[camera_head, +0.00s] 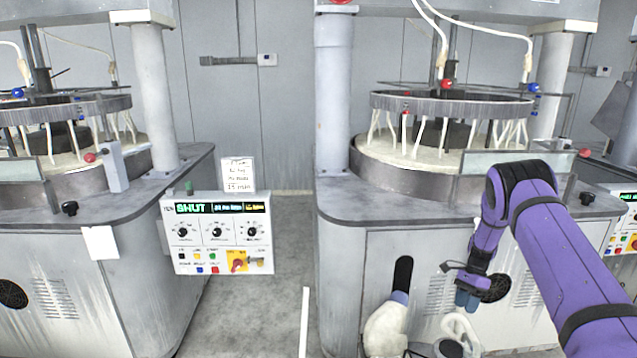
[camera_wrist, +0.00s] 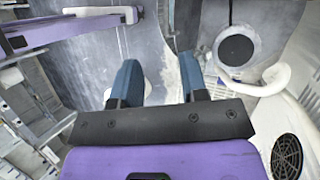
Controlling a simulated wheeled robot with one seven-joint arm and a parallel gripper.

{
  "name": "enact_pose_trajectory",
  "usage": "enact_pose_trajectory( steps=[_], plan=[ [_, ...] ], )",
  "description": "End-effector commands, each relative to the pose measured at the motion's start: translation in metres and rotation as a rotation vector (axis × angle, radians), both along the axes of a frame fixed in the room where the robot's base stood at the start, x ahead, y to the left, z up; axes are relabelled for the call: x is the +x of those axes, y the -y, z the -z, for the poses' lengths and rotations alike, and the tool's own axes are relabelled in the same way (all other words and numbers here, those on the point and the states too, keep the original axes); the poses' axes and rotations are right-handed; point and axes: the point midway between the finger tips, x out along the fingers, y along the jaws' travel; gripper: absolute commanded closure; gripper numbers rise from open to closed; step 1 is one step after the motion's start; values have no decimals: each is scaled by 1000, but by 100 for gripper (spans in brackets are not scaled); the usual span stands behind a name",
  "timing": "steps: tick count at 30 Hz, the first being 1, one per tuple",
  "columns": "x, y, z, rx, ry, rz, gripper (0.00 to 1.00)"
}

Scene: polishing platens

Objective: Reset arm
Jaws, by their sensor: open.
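My gripper (camera_head: 467,298) hangs at the end of my purple arm, low in front of the right polishing machine's cabinet. In the wrist view its two blue fingers (camera_wrist: 158,85) are spread apart with nothing between them. The gripper is open and empty. The right machine's round platen (camera_head: 440,180) and the ring above it are up and behind the gripper. No held object shows in either view.
A control panel (camera_head: 217,233) reading "SHUT" stands between the two machines. The left machine (camera_head: 65,270) is at the left. White hoses and a pale container (camera_head: 385,330) sit low beside the gripper. Grey floor (camera_head: 255,320) is clear between the machines.

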Motion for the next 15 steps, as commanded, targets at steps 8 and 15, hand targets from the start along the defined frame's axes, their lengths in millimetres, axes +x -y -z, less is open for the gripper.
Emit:
enact_pose_trajectory(
  steps=[8,15],
  plan=[
    [1,-19,-120,17,151,-136,60],
    [-17,-39,-212,25,274,-265,60]
  ],
)
